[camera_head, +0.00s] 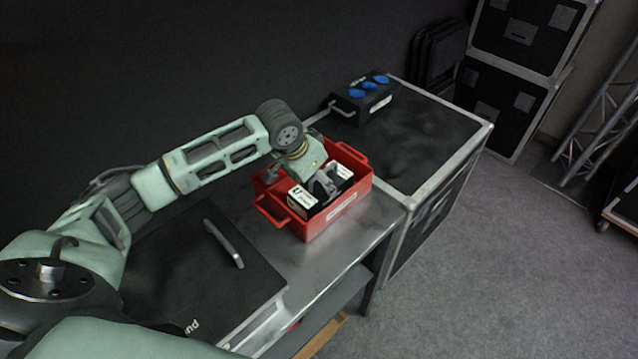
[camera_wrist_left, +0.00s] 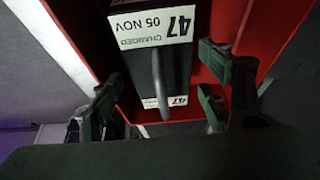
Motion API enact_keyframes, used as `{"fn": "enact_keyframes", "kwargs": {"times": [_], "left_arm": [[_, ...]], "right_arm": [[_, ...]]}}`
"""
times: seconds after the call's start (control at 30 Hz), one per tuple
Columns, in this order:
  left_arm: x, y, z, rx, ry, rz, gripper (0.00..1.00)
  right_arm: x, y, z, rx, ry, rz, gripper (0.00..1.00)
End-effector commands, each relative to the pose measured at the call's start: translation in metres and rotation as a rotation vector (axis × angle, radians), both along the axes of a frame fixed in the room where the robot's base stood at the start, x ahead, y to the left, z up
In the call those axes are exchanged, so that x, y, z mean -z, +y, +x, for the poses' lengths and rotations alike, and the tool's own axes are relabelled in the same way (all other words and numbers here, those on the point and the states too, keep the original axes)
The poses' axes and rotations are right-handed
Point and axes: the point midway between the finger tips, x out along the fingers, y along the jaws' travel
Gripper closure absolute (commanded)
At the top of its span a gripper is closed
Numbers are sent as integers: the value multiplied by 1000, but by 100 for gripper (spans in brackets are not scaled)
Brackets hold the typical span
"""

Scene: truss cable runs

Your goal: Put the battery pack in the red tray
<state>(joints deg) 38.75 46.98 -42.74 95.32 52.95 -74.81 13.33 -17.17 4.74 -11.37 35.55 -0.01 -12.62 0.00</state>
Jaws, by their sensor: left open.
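The red tray (camera_head: 327,221) stands on the metal bench, and its red walls also show in the wrist view (camera_wrist_left: 255,45). The battery pack (camera_head: 301,197) sits inside the tray; it is black with white labels on both ends. In the wrist view the battery pack (camera_wrist_left: 125,70) shows a label reading 47, 05 NOV, CHARGED, and a dark handle across its top. My left gripper (camera_head: 328,186) is over the pack within the tray. In the wrist view its fingers (camera_wrist_left: 162,105) are apart, one on each side of the handle. The pack's underside is hidden. My right gripper is out of view.
A black case (camera_head: 190,262) with a grey handle lies on the bench at the left. Behind the tray is a large black flight case (camera_head: 425,135) carrying a black box with blue sockets (camera_head: 362,97). Stacked cases (camera_head: 520,60) and a truss stand farther back. Grey floor is free at right.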

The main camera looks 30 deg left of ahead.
Motion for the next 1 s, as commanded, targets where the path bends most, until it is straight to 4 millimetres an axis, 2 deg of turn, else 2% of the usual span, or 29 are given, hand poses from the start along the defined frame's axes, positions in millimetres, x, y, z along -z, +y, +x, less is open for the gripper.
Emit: {"fn": "enact_keyframes", "kwargs": {"times": [0.2, 0.4, 0.6, 1.0], "left_arm": [[-46, 7, -17, 0, -5, 1, 30], [-73, 10, -28, 0, -2, -1, 30], [-82, 11, -32, 0, 0, -1, 30], [-82, 11, -32, 0, 0, -1, 30]], "right_arm": [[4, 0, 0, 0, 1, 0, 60], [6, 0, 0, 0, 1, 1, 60], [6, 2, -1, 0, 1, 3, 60], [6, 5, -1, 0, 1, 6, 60]]}}
